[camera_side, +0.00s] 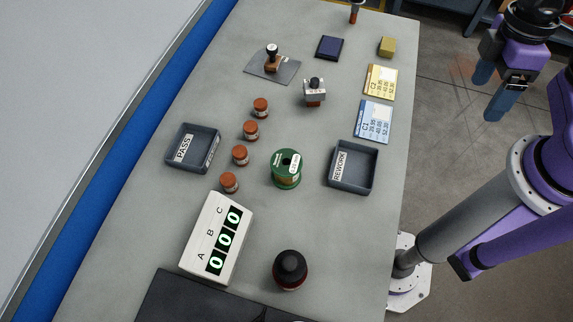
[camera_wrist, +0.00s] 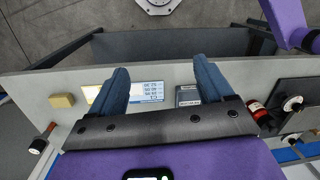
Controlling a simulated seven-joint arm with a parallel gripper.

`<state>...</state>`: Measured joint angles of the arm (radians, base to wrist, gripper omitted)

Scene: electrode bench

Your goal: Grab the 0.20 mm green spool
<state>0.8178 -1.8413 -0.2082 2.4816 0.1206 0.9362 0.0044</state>
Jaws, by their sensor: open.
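The green spool (camera_side: 287,176) stands upright near the middle of the bench in the side view, with a white label on its top; I cannot read its size. My gripper (camera_side: 488,96) is open and empty, off to the right of the bench and well apart from the spool. In the wrist view the two blue fingers (camera_wrist: 163,76) are spread wide with nothing held between them. I cannot make out the spool there; the gripper body covers much of the bench.
The REWORK tray (camera_side: 353,184) stands right of the spool, and small brown-capped jars (camera_side: 240,155) stand left. The PASS tray (camera_side: 193,167), counter display (camera_side: 217,239) and dark bottle (camera_side: 290,270) are around it. Cards C1 (camera_side: 374,121) and C2 (camera_side: 381,82) lie along the right edge.

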